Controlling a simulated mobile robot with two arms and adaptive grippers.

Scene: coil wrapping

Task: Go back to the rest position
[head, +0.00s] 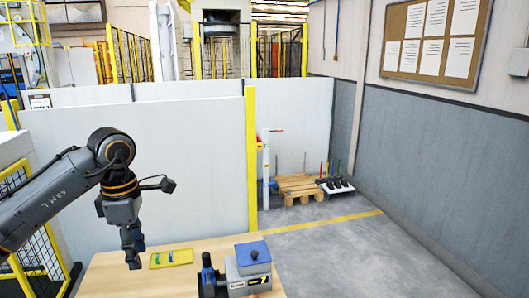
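My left gripper (135,254) hangs pointing down over the left part of a wooden table (110,272), at the end of my dark grey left arm. No object shows between its fingers, but the gap between them is too small to judge. My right arm and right gripper are out of view.
A yellow tray (183,261) with small blue and green pieces lies just right of my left gripper. A grey device with a blue top (252,256) and a dark upright handle (207,272) stand at the table's right. White panels (200,140) rise behind; a pallet (299,186) stands farther back.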

